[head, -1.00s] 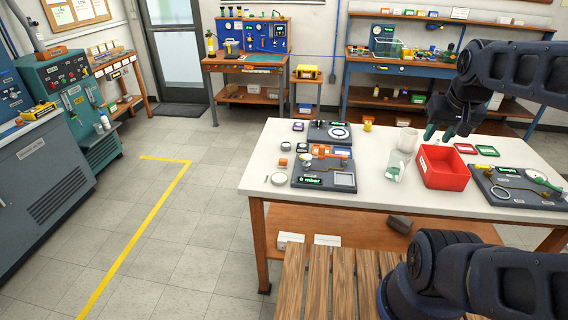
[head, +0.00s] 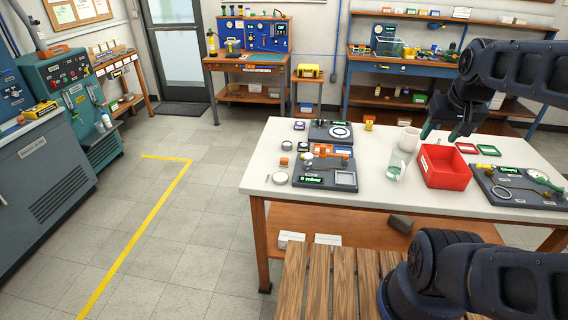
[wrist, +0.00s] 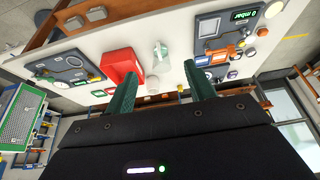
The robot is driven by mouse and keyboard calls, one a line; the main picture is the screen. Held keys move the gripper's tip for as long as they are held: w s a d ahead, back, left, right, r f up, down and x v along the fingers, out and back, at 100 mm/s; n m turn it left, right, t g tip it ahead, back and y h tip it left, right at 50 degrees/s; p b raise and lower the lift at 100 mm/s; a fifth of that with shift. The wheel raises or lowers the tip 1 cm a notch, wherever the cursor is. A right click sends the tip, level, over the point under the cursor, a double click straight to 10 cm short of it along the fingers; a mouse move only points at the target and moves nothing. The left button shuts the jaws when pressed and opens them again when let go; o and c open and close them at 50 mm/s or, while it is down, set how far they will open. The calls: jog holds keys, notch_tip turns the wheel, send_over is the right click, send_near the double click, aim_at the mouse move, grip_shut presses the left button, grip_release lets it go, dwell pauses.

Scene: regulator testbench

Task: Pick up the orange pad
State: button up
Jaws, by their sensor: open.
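A small orange piece (head: 284,161), which looks like the orange pad, lies on the white table left of the grey meter board (head: 318,187). It is small, so its exact shape is hard to tell. A larger orange block (head: 344,151) sits on that board's back part. My gripper (head: 440,133) is above the table near the red bin (head: 446,168), well to the right of the orange piece. In the wrist view my gripper (wrist: 158,70) has its two green fingers apart, with nothing between them. The meter board shows at the upper right there.
A clear beaker (head: 396,168) and a white cup (head: 408,140) stand between my gripper and the meter board. Another board (head: 330,132) lies behind. A gauge board (head: 515,188) lies at the right. Small round pieces surround the orange one.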

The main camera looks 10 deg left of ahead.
jog(key=w+a+r+n+g, duration=0.2)
jog(key=w+a+n, duration=0.4)
jog(key=w, duration=0.7)
jog(key=n+g+h, duration=0.3)
jog(key=n+h, duration=0.2)
jog(key=n, duration=0.7)
send_over(283, 158)
jog(key=a, duration=0.4)
notch_tip(283, 158, down, 26)
jog(key=shift+y, duration=0.3)
jog(key=shift+x, duration=4.9)
jog(key=shift+d+r, duration=0.1)
jog(key=c, duration=1.1)
jog(key=shift+o, duration=0.2)
jog(key=shift+r, duration=0.1)
